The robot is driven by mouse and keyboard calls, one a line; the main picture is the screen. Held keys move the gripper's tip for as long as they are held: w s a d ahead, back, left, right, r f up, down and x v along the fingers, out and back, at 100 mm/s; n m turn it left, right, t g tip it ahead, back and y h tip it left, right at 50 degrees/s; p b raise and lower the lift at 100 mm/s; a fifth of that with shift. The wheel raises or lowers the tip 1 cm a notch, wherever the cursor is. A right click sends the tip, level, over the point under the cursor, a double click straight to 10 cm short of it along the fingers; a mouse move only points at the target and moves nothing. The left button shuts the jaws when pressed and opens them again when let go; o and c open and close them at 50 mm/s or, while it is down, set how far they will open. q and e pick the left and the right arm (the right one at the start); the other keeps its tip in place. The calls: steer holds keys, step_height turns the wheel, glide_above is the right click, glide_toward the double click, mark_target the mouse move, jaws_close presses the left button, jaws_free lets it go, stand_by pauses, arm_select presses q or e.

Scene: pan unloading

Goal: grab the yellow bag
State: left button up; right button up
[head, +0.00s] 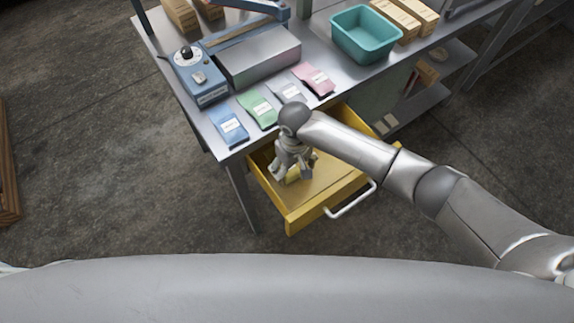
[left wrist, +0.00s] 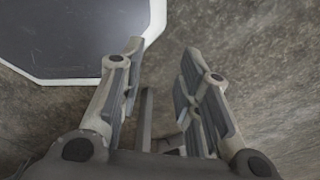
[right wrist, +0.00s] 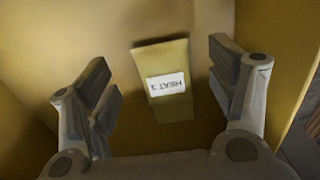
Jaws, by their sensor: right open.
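The yellow bag (right wrist: 166,60) with a white label lies in the open yellow drawer (head: 330,196). In the right wrist view it sits between and just beyond the fingertips. In the head view only a small part of the bag (head: 293,174) shows beneath my right gripper (head: 292,172). My right gripper (right wrist: 160,75) is open and points down into the drawer, with its fingers apart on either side of the bag and nothing visibly held. My left gripper (left wrist: 160,65) is open and empty in the left wrist view, away from the drawer; it does not show in the head view.
Blue (head: 229,125), green (head: 258,109), grey (head: 287,90) and pink (head: 314,79) bags lie along the metal table's front edge. A grey metal box (head: 259,58), a blue device (head: 195,77) and a teal bin (head: 365,35) stand behind. The drawer walls surround my right gripper.

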mark_target(293, 173)
step_height(293, 173, down, 2)
steer(key=shift+f, duration=0.65)
steer(key=c, duration=0.3)
arm_select(q)
steer(key=shift+w+a+r, duration=0.1)
steer(key=shift+w+r, duration=0.15)
steer(key=shift+w, duration=0.2)
arm_select(e)
steer(key=c, duration=0.9)
steer(key=shift+o, duration=0.2)
steer(key=shift+r, duration=0.1)
